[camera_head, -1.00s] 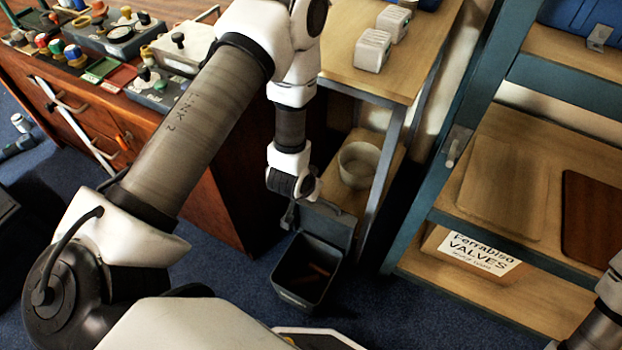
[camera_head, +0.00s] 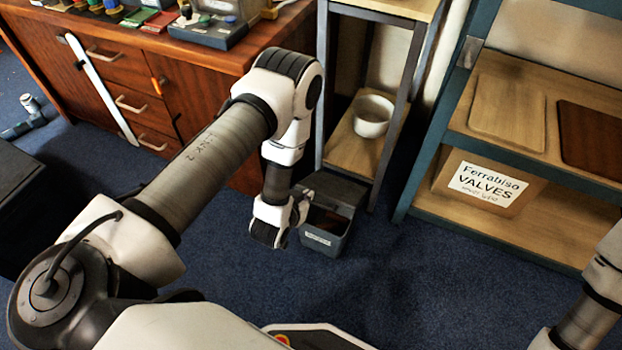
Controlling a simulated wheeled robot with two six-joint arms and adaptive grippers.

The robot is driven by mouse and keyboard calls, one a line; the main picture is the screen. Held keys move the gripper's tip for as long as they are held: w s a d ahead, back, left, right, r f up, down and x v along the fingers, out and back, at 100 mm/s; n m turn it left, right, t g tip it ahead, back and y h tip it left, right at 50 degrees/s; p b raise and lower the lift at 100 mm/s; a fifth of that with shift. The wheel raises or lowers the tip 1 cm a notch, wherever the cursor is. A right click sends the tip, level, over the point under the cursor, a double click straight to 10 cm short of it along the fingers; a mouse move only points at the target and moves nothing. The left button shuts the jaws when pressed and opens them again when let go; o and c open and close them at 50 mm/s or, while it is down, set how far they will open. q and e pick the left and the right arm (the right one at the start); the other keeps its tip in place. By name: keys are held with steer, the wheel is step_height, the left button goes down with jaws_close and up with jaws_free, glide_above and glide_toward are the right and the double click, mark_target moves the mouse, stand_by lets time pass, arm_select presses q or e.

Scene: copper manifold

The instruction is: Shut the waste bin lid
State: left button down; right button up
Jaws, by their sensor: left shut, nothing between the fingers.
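The waste bin (camera_head: 325,238) is a small grey box with a white label on its front, standing on the blue carpet. Its dark grey lid (camera_head: 335,188) is raised at the back, and part of the dark inside shows below it. My left gripper (camera_head: 286,238) is at the bin's left side, shut and empty. The wrist hides most of its fingers and the bin's left edge, so I cannot tell whether it touches the bin. On the right, only part of my right arm shows; its gripper is out of view.
A narrow shelf unit (camera_head: 345,155) with a white bowl (camera_head: 373,115) stands right behind the bin. A wooden drawer cabinet (camera_head: 140,95) is at the left. A blue-framed rack (camera_head: 425,165) with a VALVES box (camera_head: 487,185) is at the right. Carpet in front is clear.

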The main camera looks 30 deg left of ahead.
arm_select(q)
steer(key=s+f+b, duration=0.2)
steer(key=s+f, duration=0.1)
steer(key=f, duration=0.5)
steer(key=s+f+b, duration=0.3)
steer(key=f, duration=0.5)
steer(key=shift+d+f, duration=0.2)
steer(key=shift+f, duration=0.1)
steer(key=shift+s, duration=0.1)
steer(key=v, duration=1.2)
steer(key=shift+r, duration=0.2)
